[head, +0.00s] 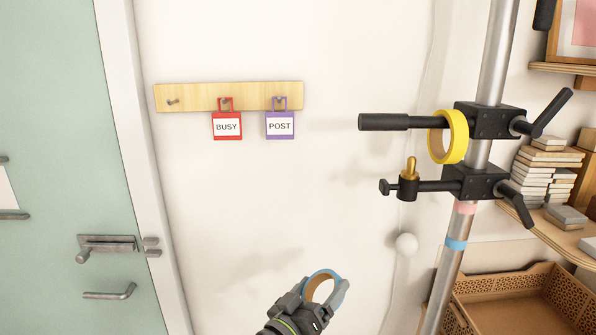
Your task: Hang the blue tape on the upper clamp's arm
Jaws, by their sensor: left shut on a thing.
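The blue tape (337,278) is a roll held in my left gripper (325,300), which is shut on it at the bottom of the head view. The gripper is below and to the left of the clamps. The upper clamp (490,120) sits on a silver pole, and its black arm (385,122) reaches left. A yellow tape roll (458,137) hangs around that arm close to the clamp body. The lower clamp (475,181) has a shorter arm with a brass-topped fitting (409,180) at its end. My right gripper is not in view.
Shelves with stacked blocks (535,170) and a brown crate (520,285) stand right. The green door (60,130) is left. The space left of the clamps is free.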

